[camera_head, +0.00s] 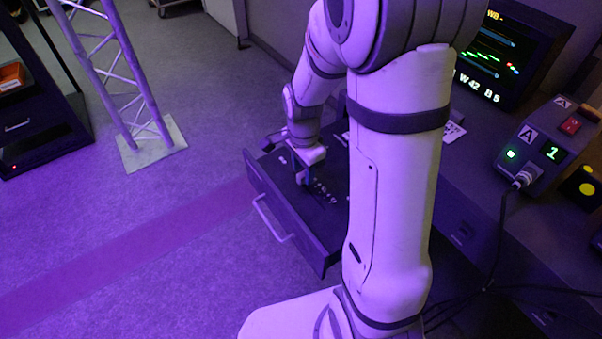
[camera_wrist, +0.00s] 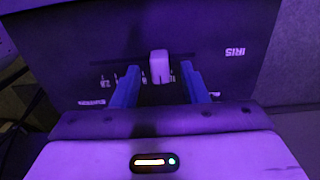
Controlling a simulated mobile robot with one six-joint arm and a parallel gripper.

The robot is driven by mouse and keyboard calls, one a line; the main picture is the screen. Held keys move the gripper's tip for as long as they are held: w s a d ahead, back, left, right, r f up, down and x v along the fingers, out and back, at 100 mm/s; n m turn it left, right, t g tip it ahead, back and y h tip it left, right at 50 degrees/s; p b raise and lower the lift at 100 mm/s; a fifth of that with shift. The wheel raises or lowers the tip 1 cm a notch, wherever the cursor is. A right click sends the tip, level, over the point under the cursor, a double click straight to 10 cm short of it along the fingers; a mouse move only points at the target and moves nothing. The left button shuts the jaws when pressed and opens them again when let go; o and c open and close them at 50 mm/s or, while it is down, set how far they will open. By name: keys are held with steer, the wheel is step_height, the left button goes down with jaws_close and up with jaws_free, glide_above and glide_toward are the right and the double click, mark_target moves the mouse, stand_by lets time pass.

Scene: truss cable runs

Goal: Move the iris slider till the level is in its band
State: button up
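The iris slider's pale knob (camera_wrist: 160,67) stands in a dark slot on a dark panel (camera_wrist: 215,30) marked IRIS, with a scale printed along the slot. My gripper (camera_wrist: 159,72) is open, its two blue fingers on either side of the knob, with a gap showing on each side. In the head view my gripper (camera_head: 304,178) is low over the panel on the pulled-out drawer (camera_head: 325,235); my arm hides part of it and the knob cannot be made out there. The monitor (camera_head: 503,50) shows green level traces, blue and red marks, and text reading about "W42 B5".
A control box (camera_head: 545,145) with a green "1", a red switch and a plugged cable sits right of my arm. A yellow-button box (camera_head: 583,188) is beside it. A truss tower (camera_head: 120,75) and a dark cabinet (camera_head: 35,110) stand left. Floor before the drawer is clear.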

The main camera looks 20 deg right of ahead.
steer(key=shift+f, duration=0.9)
steer(key=shift+c, duration=0.4)
jaws_close()
